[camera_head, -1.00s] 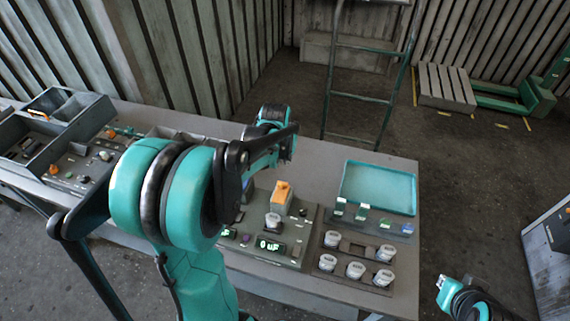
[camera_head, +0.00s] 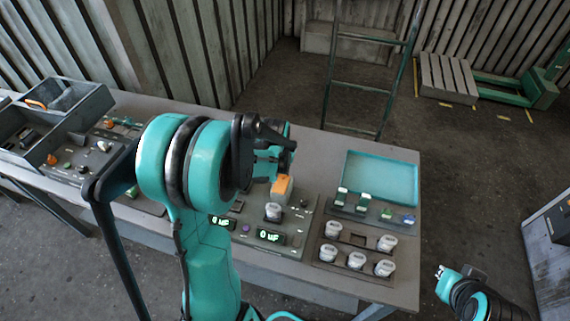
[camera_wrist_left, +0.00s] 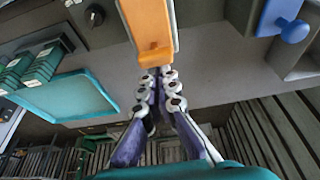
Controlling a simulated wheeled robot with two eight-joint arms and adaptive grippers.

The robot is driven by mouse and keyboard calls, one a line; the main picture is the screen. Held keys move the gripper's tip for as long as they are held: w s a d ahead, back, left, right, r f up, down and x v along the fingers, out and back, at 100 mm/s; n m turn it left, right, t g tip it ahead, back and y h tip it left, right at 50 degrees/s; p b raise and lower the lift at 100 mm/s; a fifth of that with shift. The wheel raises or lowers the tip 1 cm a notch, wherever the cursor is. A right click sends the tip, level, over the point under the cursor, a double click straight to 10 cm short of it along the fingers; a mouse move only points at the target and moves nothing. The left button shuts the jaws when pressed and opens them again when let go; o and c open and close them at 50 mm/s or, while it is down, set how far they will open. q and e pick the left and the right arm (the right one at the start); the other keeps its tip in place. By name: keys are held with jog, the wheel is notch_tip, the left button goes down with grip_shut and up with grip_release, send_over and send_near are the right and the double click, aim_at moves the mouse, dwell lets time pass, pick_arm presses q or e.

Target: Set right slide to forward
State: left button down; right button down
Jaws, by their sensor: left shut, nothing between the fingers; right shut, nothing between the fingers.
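An orange block-like handle (camera_head: 282,188) stands on the grey control panel (camera_head: 297,231), behind a white-capped part. I cannot tell for sure that it is the right slide. It is large in the left wrist view (camera_wrist_left: 150,28). My left gripper (camera_wrist_left: 157,78) is shut and empty, its fingertips right by the handle's end; I cannot tell whether they touch. In the head view my left arm hides most of that gripper, just behind the handle. My right gripper (camera_head: 441,277) is shut and empty, off the table's right end.
A teal tray (camera_head: 385,172) lies at the table's back right. In front are green-topped parts (camera_head: 363,201) and several white-capped parts (camera_head: 356,260). A blue knob (camera_wrist_left: 290,28) shows in the left wrist view. Grey bins (camera_head: 70,105) stand at left. A ladder (camera_head: 355,92) stands behind.

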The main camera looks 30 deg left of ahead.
aim_at(281, 185)
pick_arm(q)
jog(key=shift+s, duration=0.1)
jog(key=s, duration=0.3)
jog(key=s+d, duration=0.1)
jog(key=s, duration=0.2)
jog(key=shift+d+r, duration=0.1)
jog(key=shift+d, duration=0.1)
